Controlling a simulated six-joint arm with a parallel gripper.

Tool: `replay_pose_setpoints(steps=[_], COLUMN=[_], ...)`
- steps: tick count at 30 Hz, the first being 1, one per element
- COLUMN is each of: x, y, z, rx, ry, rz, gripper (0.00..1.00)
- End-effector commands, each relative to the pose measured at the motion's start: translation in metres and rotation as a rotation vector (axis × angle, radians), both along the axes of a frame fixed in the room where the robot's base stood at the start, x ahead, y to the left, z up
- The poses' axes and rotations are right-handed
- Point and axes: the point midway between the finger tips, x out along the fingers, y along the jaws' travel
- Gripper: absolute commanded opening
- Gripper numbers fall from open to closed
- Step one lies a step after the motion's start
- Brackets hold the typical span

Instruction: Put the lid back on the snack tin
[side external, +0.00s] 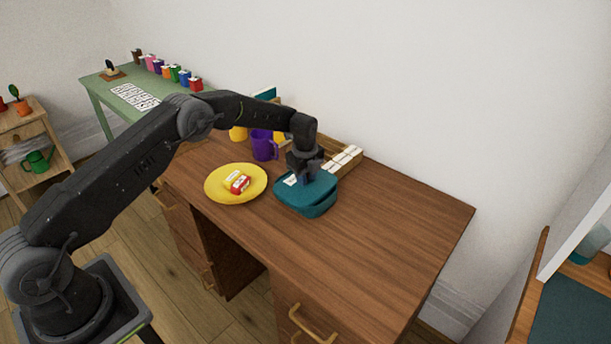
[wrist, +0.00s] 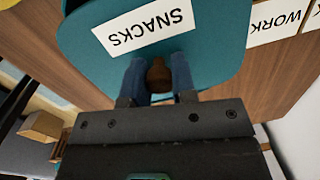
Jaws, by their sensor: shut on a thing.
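The teal lid (wrist: 215,50) carries a white SNACKS label (wrist: 145,27) and a small brown knob (wrist: 158,78). My gripper (side external: 303,181) is shut on the knob, with its two blue fingers on either side of it in the wrist view (wrist: 158,68). In the side view, the lid (side external: 322,185) lies over the teal snack tin (side external: 318,209) on the brown desk. Lid and tin look nearly lined up there. I cannot tell whether the lid touches the rim or hovers just above it. The tin's inside is hidden.
A yellow plate (side external: 213,190) with a red-and-white item (side external: 237,182) is left of the tin. A purple mug (side external: 263,146) stands behind. A wooden holder with white labels (side external: 345,158) is close behind the tin, by the wall. The desk's right side (side external: 410,225) is clear.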

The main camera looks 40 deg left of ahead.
Motion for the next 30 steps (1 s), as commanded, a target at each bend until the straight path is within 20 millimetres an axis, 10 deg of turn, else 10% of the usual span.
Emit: replay_pose_setpoints(steps=[4,5,13,30], x=[0.0,0.0,0.0,-0.0001], y=[0.0,0.0,0.0,0.0], z=[0.0,0.0,0.0,-0.0001], rx=[0.0,0.0,0.0,0.0], ry=[0.0,0.0,0.0,0.0], rz=[0.0,0.0,0.0,0.0], gripper=[0.02,0.27,0.53,0.8])
